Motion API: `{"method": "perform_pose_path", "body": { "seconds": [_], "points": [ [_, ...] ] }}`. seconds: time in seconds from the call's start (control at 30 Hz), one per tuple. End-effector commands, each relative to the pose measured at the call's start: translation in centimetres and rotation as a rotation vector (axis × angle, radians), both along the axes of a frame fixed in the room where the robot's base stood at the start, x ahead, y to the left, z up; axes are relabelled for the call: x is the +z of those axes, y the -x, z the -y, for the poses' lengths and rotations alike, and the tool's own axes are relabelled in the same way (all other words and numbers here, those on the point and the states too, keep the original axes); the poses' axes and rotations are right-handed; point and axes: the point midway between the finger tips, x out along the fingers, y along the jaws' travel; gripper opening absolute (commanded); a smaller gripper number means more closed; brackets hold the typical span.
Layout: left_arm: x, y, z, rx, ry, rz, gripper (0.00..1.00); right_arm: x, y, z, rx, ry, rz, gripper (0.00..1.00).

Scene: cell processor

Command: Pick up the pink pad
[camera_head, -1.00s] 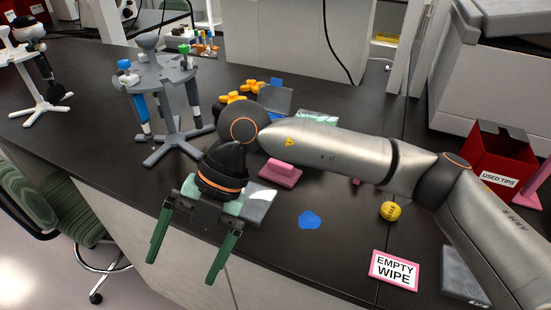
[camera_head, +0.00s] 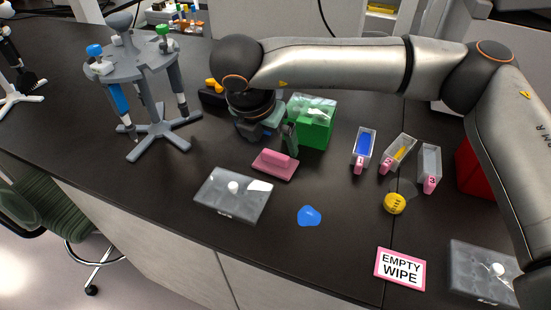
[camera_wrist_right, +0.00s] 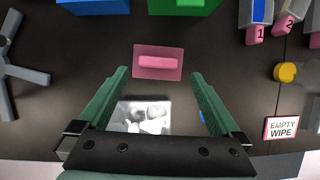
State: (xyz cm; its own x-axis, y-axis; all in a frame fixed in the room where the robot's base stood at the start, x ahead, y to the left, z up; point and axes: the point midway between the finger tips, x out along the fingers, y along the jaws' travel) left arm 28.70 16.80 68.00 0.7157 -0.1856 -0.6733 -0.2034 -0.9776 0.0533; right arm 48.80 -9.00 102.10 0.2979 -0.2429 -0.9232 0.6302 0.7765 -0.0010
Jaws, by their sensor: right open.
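The pink pad (camera_head: 275,163) lies flat on the dark bench, a flat base with a raised bar on top. It also shows in the right wrist view (camera_wrist_right: 158,63), near the top middle, fully visible. My right gripper (camera_wrist_right: 159,73) is open and empty, with its green fingers on either side of the view and the pad framed just beyond the tips. In the head view, my right gripper (camera_head: 279,146) points down just behind the pad, apart from it. One finger shows clearly there; the other is mostly hidden. My left gripper is not in view.
A clear lidded box (camera_head: 234,195) and a blue blob (camera_head: 309,215) lie in front of the pad. A green box (camera_head: 314,124) stands behind, a pipette stand (camera_head: 157,125) left. Numbered reservoirs (camera_head: 363,146) and a yellow round item (camera_head: 394,203) are right.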

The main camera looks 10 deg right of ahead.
Motion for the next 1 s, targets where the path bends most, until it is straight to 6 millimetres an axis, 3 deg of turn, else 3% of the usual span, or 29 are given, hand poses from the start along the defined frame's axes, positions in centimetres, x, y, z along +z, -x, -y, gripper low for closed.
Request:
{"method": "perform_pose_path", "body": {
  "seconds": [0.17,0.43,0.73,1.0],
  "points": [
    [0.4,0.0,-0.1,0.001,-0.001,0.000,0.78,-1.2,-0.4,0.3,-0.001,0.000,-0.003,1.00],
    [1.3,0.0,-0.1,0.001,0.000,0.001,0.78,-4.8,-1.6,1.0,-0.001,-0.001,-0.003,1.00],
    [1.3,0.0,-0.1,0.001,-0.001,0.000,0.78,-5.3,-1.8,1.2,0.000,-0.002,-0.001,1.00],
    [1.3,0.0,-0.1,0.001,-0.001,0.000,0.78,-5.3,-1.8,1.1,0.000,-0.002,-0.001,0.70]
  ]
}}
